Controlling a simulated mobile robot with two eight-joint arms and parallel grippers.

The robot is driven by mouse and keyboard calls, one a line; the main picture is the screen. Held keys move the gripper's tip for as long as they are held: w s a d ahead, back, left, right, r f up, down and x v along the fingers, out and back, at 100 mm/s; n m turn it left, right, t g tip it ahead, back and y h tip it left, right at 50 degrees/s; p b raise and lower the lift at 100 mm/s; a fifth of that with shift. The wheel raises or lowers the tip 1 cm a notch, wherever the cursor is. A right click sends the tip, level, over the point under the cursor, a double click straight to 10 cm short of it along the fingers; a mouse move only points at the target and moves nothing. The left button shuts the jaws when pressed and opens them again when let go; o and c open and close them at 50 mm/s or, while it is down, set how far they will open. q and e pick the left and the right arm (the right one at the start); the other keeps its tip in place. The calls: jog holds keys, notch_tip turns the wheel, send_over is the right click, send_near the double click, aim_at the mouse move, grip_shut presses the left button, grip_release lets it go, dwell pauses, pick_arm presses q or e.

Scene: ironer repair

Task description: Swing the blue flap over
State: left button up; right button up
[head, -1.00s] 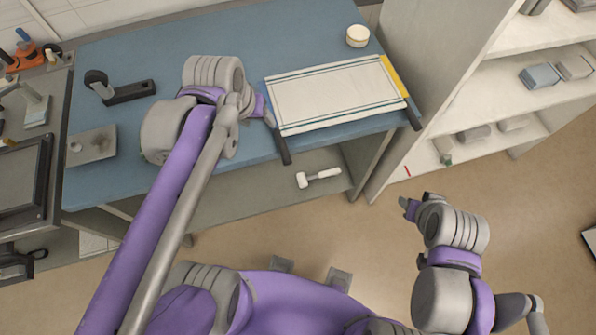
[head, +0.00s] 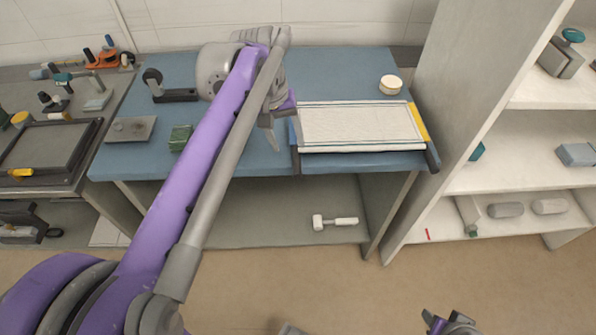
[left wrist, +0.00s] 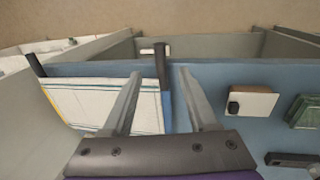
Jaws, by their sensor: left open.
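A white panel (head: 360,125) with thin blue-green lines lies on the blue workbench, with a yellow strip (head: 419,122) on its right and dark bars at both ends. I cannot make out a separate blue flap; a blue strip (left wrist: 166,105) shows along the panel's edge in the left wrist view. My left gripper (head: 282,130) is open beside the panel's left end. In the left wrist view its fingers (left wrist: 158,76) spread either side of the dark bar (left wrist: 161,64); I cannot tell contact. My right gripper (head: 446,322) is partly cut off at the bottom, away from the bench.
The blue bench (head: 330,65) also carries a white round tub (head: 391,85), a grey plate (head: 131,129), a green block (head: 180,138) and a black bracket (head: 178,96). A white mallet (head: 335,222) lies on the lower shelf. Shelving (head: 520,150) stands close on the right.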

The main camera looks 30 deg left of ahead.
aim_at(297, 168)
pick_arm(q)
jog(key=f, duration=0.3)
jog(key=d+f, duration=0.1)
jog(key=f, duration=0.2)
jog(key=w+f, duration=0.1)
jog(key=f, duration=0.2)
jog(key=shift+d+f+b, duration=0.3)
jog(key=shift+f+b, duration=0.05)
jog(key=shift+b, duration=0.05)
grip_shut()
dwell(0.9)
